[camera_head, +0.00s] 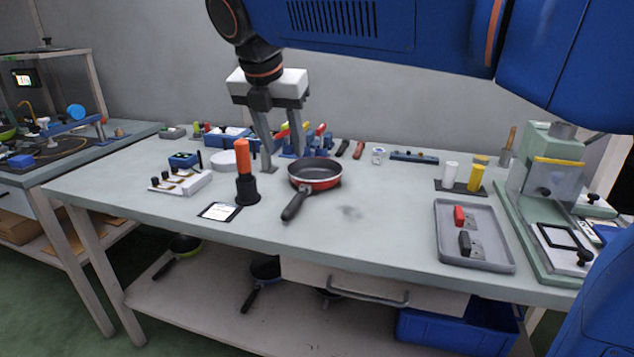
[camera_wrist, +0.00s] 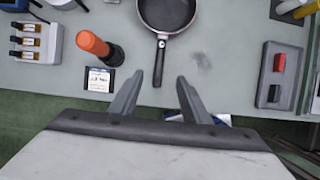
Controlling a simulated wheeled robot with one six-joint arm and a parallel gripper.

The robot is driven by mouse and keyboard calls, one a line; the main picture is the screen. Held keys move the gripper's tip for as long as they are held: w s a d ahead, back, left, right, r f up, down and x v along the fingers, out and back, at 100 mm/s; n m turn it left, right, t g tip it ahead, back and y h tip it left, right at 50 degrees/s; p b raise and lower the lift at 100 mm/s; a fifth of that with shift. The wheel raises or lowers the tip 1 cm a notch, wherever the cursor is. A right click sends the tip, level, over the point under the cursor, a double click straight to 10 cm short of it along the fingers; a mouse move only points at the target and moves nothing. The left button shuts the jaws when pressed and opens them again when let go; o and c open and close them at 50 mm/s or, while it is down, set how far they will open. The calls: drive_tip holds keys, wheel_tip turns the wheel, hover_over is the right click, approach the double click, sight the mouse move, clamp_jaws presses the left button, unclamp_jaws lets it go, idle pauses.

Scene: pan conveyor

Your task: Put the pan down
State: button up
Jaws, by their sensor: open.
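A red pan (camera_head: 315,176) with a dark inside and a black handle sits upright on the grey-green workbench (camera_head: 380,220), near its middle. Its handle points toward the front edge. In the wrist view the pan (camera_wrist: 167,14) is at the top, its handle (camera_wrist: 159,62) pointing down toward the gap between my fingers. My gripper (camera_head: 283,160) is open and empty, with both fingers apart. In the wrist view my gripper (camera_wrist: 168,82) shows nothing between its fingertips, and the handle end lies close to them. I cannot tell its exact height above the bench.
An orange-handled tool in a black holder (camera_head: 247,190) stands left of the pan, beside a small white-screened tablet (camera_head: 220,212). A grey tray (camera_head: 446,245) with red and black blocks lies at right. Several tools line the back. Bench between pan and tray is clear.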

hover_over(298, 195)
drive_tip(key=s+a, duration=0.1)
drive_tip(key=s, duration=0.2)
wheel_tip(298, 195, down, 11)
drive_tip(key=shift+w+f, duration=0.1)
drive_tip(key=shift+w, duration=0.05)
drive_tip(key=shift+x, duration=2.6)
drive_tip(key=shift+w+d, duration=0.1)
drive_tip(key=shift+w, duration=0.05)
drive_tip(key=shift+c, duration=0.4)
clamp_jaws()
